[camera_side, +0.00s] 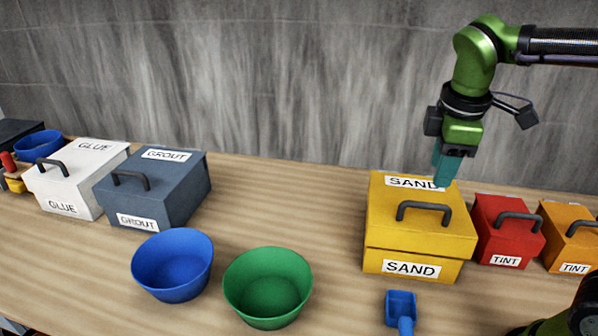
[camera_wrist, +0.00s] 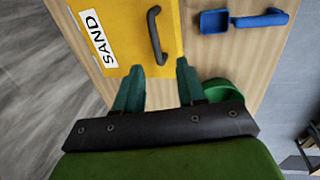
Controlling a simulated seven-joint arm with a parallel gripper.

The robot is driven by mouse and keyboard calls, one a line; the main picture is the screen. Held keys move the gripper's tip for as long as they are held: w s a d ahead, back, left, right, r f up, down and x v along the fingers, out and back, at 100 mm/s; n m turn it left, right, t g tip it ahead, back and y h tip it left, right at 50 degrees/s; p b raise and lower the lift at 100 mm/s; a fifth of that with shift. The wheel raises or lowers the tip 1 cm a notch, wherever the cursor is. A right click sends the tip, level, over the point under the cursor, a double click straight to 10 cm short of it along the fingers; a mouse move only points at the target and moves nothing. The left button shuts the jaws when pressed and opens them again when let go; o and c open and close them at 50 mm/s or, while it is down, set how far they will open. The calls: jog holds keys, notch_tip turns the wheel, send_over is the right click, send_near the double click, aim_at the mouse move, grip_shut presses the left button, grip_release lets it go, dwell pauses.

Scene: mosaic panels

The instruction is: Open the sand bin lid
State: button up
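The yellow sand bin (camera_side: 390,245) stands on the table at the right, its lid (camera_side: 455,228) shut. A dark arched handle (camera_side: 425,206) is on top of the lid. White SAND labels are on the lid's back and the bin's front. My gripper (camera_side: 441,182) is above the lid's back edge, behind the handle, pointing down. In the wrist view my gripper (camera_wrist: 161,72) has its teal fingers apart with nothing between them. The handle (camera_wrist: 155,36) lies ahead of the fingertips, apart from them. The yellow lid (camera_wrist: 120,20) shows there too.
A red tint bin (camera_side: 490,245) and an orange tint bin (camera_side: 565,250) stand close right. A blue scoop (camera_side: 400,305) lies in front. Green (camera_side: 268,285) and blue (camera_side: 172,265) bowls, a grout bin (camera_side: 180,195) and a glue bin (camera_side: 80,180) are left.

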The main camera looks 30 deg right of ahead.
notch_tip(320, 180, up, 5)
jog(key=s+a+f+m+t+y, duration=0.1)
jog(key=s+f+m+t+y, duration=0.2)
jog(key=f+m, duration=0.4)
jog(key=shift+s+a+f+m+t+y, duration=0.45)
jog(key=shift+m+t, duration=0.55)
jog(key=shift+m, duration=1.7)
jog(key=shift+s+r, duration=0.1)
jog(key=shift+r, duration=0.1)
jog(key=shift+c, duration=0.2)
